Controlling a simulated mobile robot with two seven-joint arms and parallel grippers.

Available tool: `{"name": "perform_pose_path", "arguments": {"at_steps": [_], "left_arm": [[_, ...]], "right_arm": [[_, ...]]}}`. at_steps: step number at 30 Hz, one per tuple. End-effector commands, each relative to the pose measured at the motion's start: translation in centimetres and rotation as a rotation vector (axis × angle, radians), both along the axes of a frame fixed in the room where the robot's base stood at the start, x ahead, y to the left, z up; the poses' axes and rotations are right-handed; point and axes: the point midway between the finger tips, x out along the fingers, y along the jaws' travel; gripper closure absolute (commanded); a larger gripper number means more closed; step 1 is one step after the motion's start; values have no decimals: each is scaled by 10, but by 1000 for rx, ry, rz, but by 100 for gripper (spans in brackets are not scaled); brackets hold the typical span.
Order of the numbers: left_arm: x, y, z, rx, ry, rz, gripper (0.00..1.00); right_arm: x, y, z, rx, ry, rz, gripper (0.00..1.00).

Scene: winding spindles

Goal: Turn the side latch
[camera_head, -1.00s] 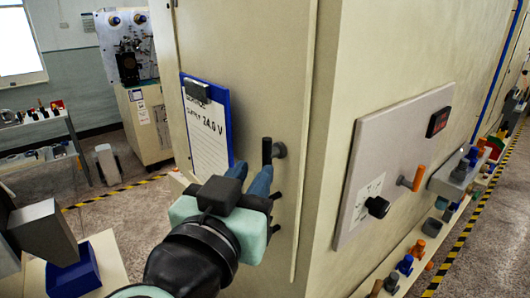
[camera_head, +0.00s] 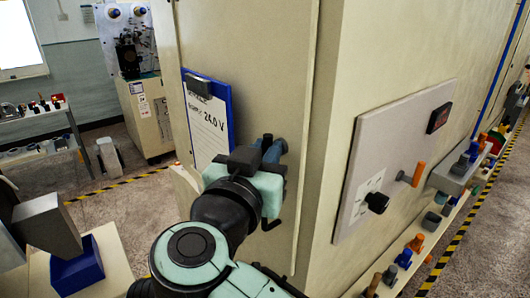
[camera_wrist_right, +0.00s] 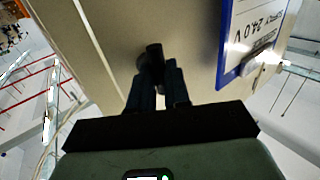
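The side latch (camera_head: 267,141) is a small black handle on the cream cabinet's left face, right of the clipboard. My right gripper (camera_head: 272,151) is up against it, with its blue fingers at the handle. In the right wrist view, the black latch (camera_wrist_right: 154,52) stands between the two blue fingertips (camera_wrist_right: 158,73), which look closed in on it. The gripper body hides part of the latch in the head view, so its exact angle is hard to read. My left gripper does not show.
A blue-edged clipboard (camera_head: 208,118) reading 24.0 V hangs just left of the latch. A grey panel (camera_head: 395,150) with an orange lever and a black knob is on the cabinet's right face. A blue box (camera_head: 77,272) is at lower left.

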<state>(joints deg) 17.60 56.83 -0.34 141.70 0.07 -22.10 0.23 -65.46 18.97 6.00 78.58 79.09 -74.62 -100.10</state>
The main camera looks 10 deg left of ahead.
Motion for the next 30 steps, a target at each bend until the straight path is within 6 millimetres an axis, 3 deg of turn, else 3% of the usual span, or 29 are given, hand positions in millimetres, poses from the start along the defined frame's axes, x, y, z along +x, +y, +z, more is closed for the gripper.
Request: {"name": "perform_pose_path", "arguments": {"at_steps": [11,30], "left_arm": [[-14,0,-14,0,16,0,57],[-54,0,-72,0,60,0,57]], "right_arm": [[0,-1,-4,88,-68,-1,100],[0,0,-11,542,-425,-1,100]]}}
